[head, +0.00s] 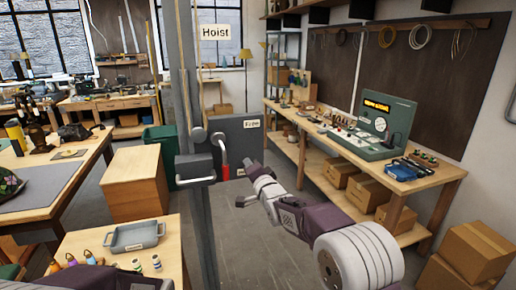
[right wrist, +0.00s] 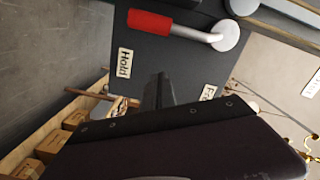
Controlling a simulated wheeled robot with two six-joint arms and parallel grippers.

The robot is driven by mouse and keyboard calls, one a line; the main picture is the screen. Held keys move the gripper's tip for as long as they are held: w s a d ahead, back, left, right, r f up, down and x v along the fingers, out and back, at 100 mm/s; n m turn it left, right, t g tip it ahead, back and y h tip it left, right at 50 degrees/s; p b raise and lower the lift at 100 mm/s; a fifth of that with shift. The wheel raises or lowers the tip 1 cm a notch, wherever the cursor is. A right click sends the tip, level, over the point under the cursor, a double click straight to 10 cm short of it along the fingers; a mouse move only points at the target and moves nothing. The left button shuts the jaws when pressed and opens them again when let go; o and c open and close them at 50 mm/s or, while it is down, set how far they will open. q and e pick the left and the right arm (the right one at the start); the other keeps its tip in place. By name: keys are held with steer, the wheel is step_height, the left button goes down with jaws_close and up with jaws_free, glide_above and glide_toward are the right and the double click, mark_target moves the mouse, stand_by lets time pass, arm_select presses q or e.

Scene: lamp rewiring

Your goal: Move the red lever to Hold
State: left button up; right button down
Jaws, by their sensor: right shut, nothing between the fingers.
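The red lever (head: 224,171) is on the dark hoist panel (head: 235,133), its red grip hanging down below the pivot. The Free label (head: 252,124) is at the panel's upper right. In the right wrist view the red grip (right wrist: 150,22) is at the end of a silver arm, and the Hold label (right wrist: 124,62) is near the grip. The Free label (right wrist: 208,92) is partly hidden there. My right gripper (head: 246,167) is shut and empty, just right of the lever and apart from it. Its fingers (right wrist: 158,92) point toward the panel.
The hoist post (head: 190,100) stands upright beside the panel, with a grey handle (head: 195,181) on its left. A workbench (head: 350,145) with a green console (head: 383,125) runs along the right. A tray (head: 134,237) is on the near left table. Open floor lies behind my right arm.

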steer(key=shift+s+a+f+m+b, duration=0.25)
steer(key=shift+a+f+m+b, duration=0.25)
steer(key=shift+a+m+b, duration=0.4)
steer(key=shift+s+a+f+m+b, duration=0.25)
steer(key=shift+a+f+m+b, duration=0.35)
steer(key=shift+m+b, duration=0.45)
steer(key=shift+s+a+f+m+b, duration=0.25)
steer(key=shift+a+f+m+b, duration=0.15)
steer(key=shift+a+m+b, duration=0.6)
steer(key=shift+d, duration=0.2)
